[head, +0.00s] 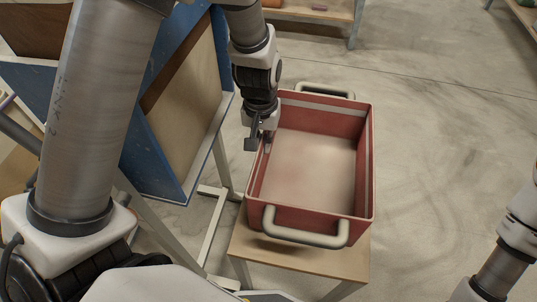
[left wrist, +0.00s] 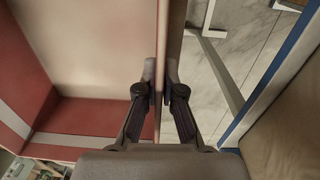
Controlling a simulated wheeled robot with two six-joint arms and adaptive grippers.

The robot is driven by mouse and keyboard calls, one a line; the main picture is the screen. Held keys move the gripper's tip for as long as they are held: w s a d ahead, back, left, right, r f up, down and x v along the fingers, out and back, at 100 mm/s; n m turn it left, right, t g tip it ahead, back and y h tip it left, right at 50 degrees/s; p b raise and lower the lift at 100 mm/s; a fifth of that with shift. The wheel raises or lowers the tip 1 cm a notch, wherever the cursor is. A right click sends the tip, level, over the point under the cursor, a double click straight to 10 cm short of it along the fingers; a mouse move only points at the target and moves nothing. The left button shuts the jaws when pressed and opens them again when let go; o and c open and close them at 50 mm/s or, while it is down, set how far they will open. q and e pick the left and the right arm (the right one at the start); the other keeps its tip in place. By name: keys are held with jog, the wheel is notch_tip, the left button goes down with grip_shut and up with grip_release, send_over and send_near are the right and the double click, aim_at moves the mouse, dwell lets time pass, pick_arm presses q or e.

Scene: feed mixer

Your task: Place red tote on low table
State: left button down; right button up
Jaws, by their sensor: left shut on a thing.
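The red tote (head: 313,164) is an open box with a pale strip near its rim and a grey handle at each end. It is over the low wooden table (head: 300,259); I cannot tell for sure whether its whole base touches the top. My left gripper (head: 262,138) is shut on the tote's left wall. In the left wrist view the two fingers (left wrist: 162,88) pinch that wall, with the tote's inside (left wrist: 85,115) to the left. The tote's inside looks empty. My right gripper is not in view; only part of my right arm shows at the right edge.
A blue hopper-like bin (head: 165,120) with a brown inside stands close to the left of the tote, on a pale metal frame (head: 213,225). A wooden shelf (head: 315,10) stands at the back. The concrete floor (head: 445,140) to the right is clear.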

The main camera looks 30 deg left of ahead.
pick_arm(q)
notch_tip(320, 180, down, 3)
jog(key=shift+s+r+b, duration=0.1)
jog(key=shift+b, duration=0.2)
jog(key=shift+f, duration=0.2)
jog(key=c, duration=1.3)
grip_release()
notch_tip(320, 180, up, 12)
jog(key=p, duration=0.2)
jog(key=shift+a+r+p, duration=0.1)
jog(key=shift+r+p, duration=0.05)
jog(key=shift+p, duration=0.25)
